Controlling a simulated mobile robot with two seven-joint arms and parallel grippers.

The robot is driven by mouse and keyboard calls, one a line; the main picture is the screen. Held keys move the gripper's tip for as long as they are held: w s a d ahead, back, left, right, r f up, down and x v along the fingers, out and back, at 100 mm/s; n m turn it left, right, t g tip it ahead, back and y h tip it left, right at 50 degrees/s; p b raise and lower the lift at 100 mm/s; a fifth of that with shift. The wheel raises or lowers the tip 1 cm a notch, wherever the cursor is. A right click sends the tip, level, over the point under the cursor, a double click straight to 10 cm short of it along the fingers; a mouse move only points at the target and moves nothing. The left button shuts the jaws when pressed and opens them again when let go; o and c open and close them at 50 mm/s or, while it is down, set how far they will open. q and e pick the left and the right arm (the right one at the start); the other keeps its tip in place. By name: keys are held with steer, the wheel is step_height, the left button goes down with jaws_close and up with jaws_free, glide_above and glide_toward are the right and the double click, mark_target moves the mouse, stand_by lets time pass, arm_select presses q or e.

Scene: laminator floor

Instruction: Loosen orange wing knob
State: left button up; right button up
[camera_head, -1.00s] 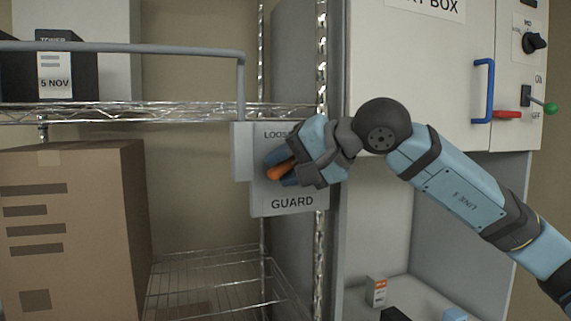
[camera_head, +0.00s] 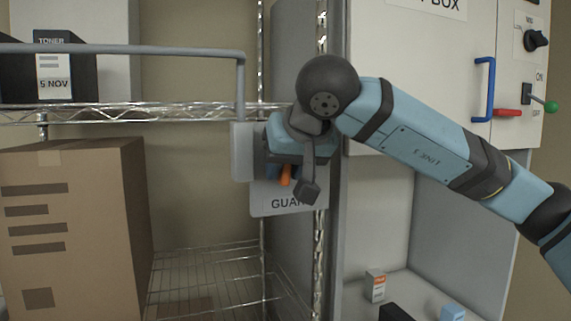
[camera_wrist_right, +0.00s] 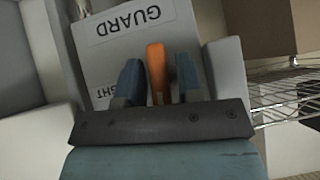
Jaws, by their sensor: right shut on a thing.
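The orange wing knob (camera_head: 286,175) sits on the grey guard plate (camera_head: 262,203) by the shelf post. In the head view only its lower end shows, pointing down; my right wrist hides the rest. My right gripper (camera_head: 279,172) is shut on it. In the right wrist view the orange knob (camera_wrist_right: 156,70) stands between the two blue fingers of my right gripper (camera_wrist_right: 159,82), lined up along them. The guard plate (camera_wrist_right: 115,55) behind it shows upside-down lettering, "GUARD" and part of another word. My left gripper is not in view.
A grey bar (camera_head: 130,48) runs across the wire shelf (camera_head: 150,113) to the plate. A cardboard box (camera_head: 75,230) stands at left. A white cabinet (camera_head: 420,70) with a blue handle (camera_head: 484,90) is at right. Small boxes (camera_head: 376,286) lie below it.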

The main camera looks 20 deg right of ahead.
steer(key=shift+n+h, duration=0.3)
steer(key=shift+h, duration=0.1)
stand_by(0.3)
steer(key=o, duration=0.6)
steer(key=b+v, duration=0.1)
steer(key=v, duration=1.2)
steer(key=shift+s+a+r+b, duration=0.1)
steer(key=shift+s+r+b, duration=0.15)
steer(key=shift+s+b, duration=0.05)
